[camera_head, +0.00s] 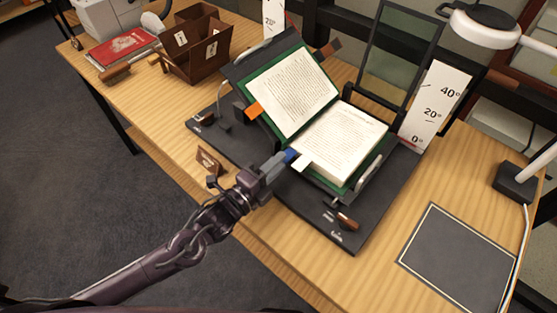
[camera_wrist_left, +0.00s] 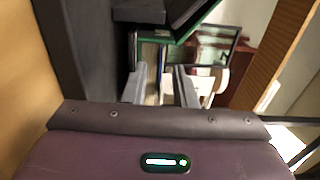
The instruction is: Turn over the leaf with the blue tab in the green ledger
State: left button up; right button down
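The green ledger (camera_head: 347,186) lies open on a dark cradle, its left side propped up on a tilted board. Its right-hand leaves (camera_head: 340,138) lie nearly flat. The blue tab (camera_head: 291,155) sticks out at the near left corner of these leaves, just above a white tab (camera_head: 303,165). My left gripper (camera_head: 279,163) reaches in from the left, its fingertips right at the blue tab. In the left wrist view its two fingers (camera_wrist_left: 161,88) stand apart. My right gripper is not in view.
An orange tab (camera_head: 254,109) marks the left page. A white angle gauge (camera_head: 429,105) and a dark framed pane (camera_head: 401,50) stand behind the ledger. A lamp (camera_head: 484,27) overhangs the back right. A brown box (camera_head: 196,48) and red book (camera_head: 122,47) sit left. A dark mat (camera_head: 459,258) lies right.

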pick_arm(q)
jog(key=shift+w+d, duration=0.35)
jog(key=shift+c, duration=0.5)
grip_shut()
dwell(0.8)
